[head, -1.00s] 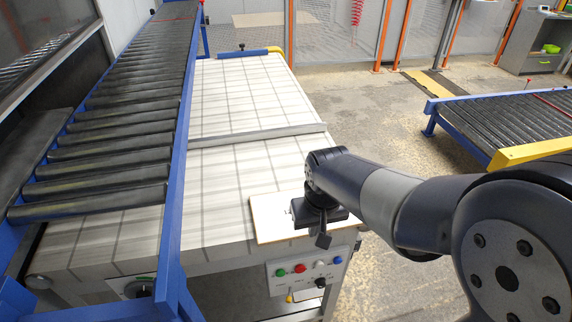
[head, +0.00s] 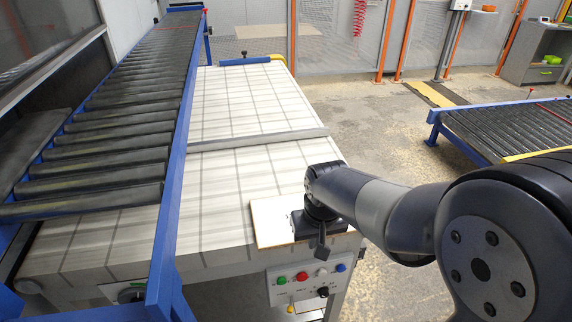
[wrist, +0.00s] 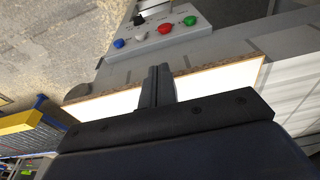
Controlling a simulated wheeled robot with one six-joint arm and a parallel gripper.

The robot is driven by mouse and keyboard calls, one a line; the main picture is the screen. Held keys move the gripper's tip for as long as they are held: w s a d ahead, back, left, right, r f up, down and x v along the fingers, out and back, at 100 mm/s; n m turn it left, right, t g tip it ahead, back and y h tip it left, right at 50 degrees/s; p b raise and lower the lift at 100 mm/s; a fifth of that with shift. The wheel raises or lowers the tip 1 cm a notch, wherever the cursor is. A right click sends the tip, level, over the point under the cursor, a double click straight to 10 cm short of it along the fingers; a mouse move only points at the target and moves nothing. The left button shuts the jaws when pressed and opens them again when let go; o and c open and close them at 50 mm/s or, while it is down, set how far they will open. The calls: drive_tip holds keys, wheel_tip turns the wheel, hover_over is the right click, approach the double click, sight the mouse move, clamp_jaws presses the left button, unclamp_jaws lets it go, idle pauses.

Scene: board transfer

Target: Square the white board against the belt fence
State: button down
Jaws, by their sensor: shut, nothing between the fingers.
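The white board (head: 272,220), a thin panel with brown edges, lies flat at the near right corner of the belt table. It also shows in the wrist view (wrist: 225,78), partly hidden by my fingers. My gripper (head: 322,250) is over its right part, shut and empty, pointing down. In the wrist view the closed fingers (wrist: 158,72) cross in front of the board's brown edge; I cannot tell whether they touch it. The grey fence bar (head: 258,139) runs across the belt farther back, with a wide gap between it and the board.
A control panel (head: 310,280) with coloured buttons sits just below the board at the table's near end. A roller conveyor (head: 120,130) with a blue rail borders the left side. The checked belt (head: 225,180) is clear between board and fence. Another conveyor (head: 510,125) stands at right.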

sight(290, 181)
drive_tip(key=shift+w+a+f+p, duration=0.1)
drive_tip(key=shift+w+a+p, duration=0.3)
drive_tip(key=shift+w, duration=1.25)
drive_tip(key=shift+w+a+f+p, duration=0.1)
drive_tip(key=shift+w+a+p, duration=0.35)
drive_tip(key=shift+w, duration=1.15)
drive_tip(key=shift+w+a+p, duration=0.2)
drive_tip(key=shift+w+a, duration=0.35)
drive_tip(key=shift+w, duration=1.1)
drive_tip(key=shift+w+a+p, duration=0.6)
drive_tip(key=shift+w+p, duration=0.3)
drive_tip(key=shift+w, duration=1.25)
drive_tip(key=shift+w+a+p, duration=0.65)
drive_tip(key=shift+w+p, duration=0.25)
drive_tip(key=shift+w, duration=1.25)
drive_tip(key=shift+w+a+p, duration=0.6)
drive_tip(key=shift+w+p, duration=0.3)
drive_tip(key=shift+w, duration=1.25)
